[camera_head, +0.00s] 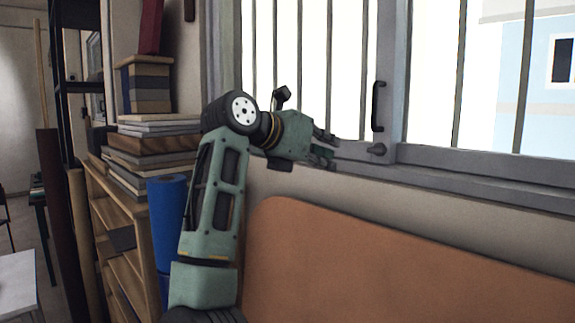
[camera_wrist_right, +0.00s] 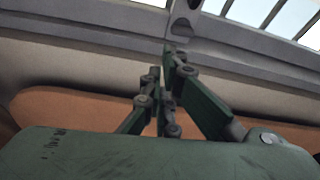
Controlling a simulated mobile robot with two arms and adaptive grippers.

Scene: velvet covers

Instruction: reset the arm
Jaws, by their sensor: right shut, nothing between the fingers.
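My right arm rises from the bottom of the head view and bends at the wrist towards the window. My left gripper is not in view.
An orange-brown panel (camera_head: 400,265) stands below the sill. At left are a wooden shelf (camera_head: 112,235), stacked books (camera_head: 150,140) and a blue roll (camera_head: 167,220).

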